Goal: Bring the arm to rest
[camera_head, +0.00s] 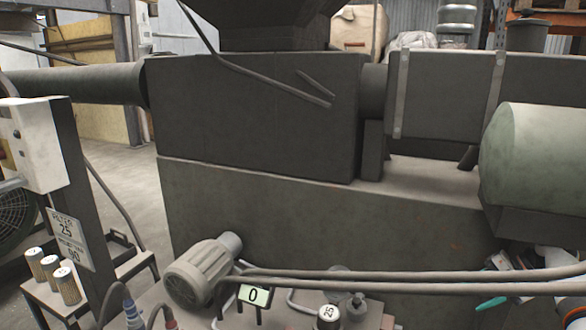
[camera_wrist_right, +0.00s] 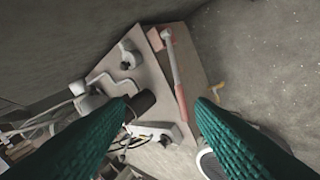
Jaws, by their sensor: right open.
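My right gripper (camera_head: 525,311) is at the lower right edge of the head view. Its white wrist and teal fingers are partly cut off by the frame. In the right wrist view, its two teal ribbed fingers (camera_wrist_right: 168,108) are spread apart with nothing between them. Below them are a flat plate and fittings, apart from the fingers as far as I can tell. My left gripper is in neither view.
A large dark machine (camera_head: 250,120) fills the middle. A grey motor (camera_head: 198,272), hoses, a display reading 0 (camera_head: 254,295) and a canister marked 25 (camera_head: 328,317) stand in front. Several canisters (camera_head: 52,272) stand at left. A red-handled tool (camera_wrist_right: 176,80) lies on the plate.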

